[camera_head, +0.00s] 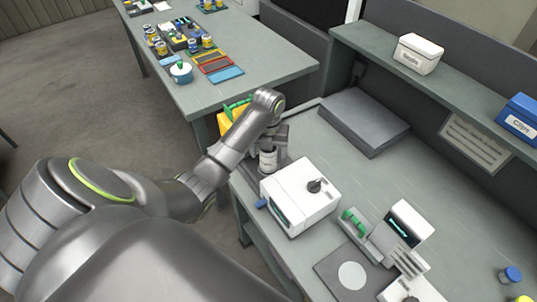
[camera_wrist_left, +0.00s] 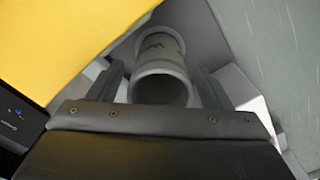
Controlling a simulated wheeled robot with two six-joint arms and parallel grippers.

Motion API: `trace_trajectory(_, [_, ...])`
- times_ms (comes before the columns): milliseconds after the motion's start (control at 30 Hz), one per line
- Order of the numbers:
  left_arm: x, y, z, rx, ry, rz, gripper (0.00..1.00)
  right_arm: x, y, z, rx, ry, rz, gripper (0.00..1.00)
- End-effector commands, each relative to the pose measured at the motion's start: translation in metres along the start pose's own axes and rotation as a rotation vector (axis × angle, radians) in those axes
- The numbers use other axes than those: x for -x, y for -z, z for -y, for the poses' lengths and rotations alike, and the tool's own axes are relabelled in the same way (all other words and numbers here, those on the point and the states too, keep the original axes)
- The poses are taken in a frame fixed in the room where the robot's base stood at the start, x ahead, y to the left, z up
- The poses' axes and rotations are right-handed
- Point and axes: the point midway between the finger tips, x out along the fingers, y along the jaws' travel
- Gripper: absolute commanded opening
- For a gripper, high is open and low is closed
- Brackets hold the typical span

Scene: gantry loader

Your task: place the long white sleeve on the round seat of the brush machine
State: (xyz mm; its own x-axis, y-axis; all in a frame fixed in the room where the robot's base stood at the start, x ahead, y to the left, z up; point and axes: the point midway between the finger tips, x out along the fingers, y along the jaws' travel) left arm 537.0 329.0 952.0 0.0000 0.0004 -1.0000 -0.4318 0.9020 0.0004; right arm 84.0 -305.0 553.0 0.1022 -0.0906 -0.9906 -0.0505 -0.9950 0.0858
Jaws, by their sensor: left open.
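My left gripper (camera_head: 275,138) points down at the far left corner of the workbench, open. In the left wrist view, its two fingers stand on either side of a pale hollow tube (camera_wrist_left: 160,68), which looks like the long white sleeve; I cannot tell whether they touch it. In the head view, a white cylinder (camera_head: 268,161) shows just below the gripper, partly hidden. A pale round disc (camera_head: 352,275) on a dark plate near the front looks like the round seat, but I cannot be sure. My right gripper is not in view.
A white box machine (camera_head: 300,196) with a dark knob stands close to the gripper. A yellow object (camera_head: 230,120) is beside my wrist. A grey slab (camera_head: 365,122) lies behind. A green-handled device (camera_head: 355,222) stands at centre right.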

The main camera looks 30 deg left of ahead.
Motion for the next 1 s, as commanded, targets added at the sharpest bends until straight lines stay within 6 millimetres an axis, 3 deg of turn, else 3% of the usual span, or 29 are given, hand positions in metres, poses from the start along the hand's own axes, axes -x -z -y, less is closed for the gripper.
trace_trajectory(167, [0.037, -0.002, 0.000, -0.003, 0.001, 0.008, 0.72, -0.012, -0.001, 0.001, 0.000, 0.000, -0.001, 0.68])
trace_trajectory(233, [0.056, 0.000, 0.000, -0.001, 0.000, 0.001, 0.72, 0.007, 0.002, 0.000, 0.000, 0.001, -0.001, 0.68])
trace_trajectory(400, [0.079, 0.000, 0.000, -0.001, 0.000, 0.000, 0.72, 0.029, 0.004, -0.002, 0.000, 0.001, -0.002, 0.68])
trace_trajectory(700, [0.104, 0.000, 0.000, -0.001, 0.001, 0.000, 0.72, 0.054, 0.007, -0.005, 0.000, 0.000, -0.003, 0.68])
trace_trajectory(1000, [0.108, 0.000, 0.000, -0.001, 0.001, 0.000, 0.72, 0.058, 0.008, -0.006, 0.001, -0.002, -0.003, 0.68])
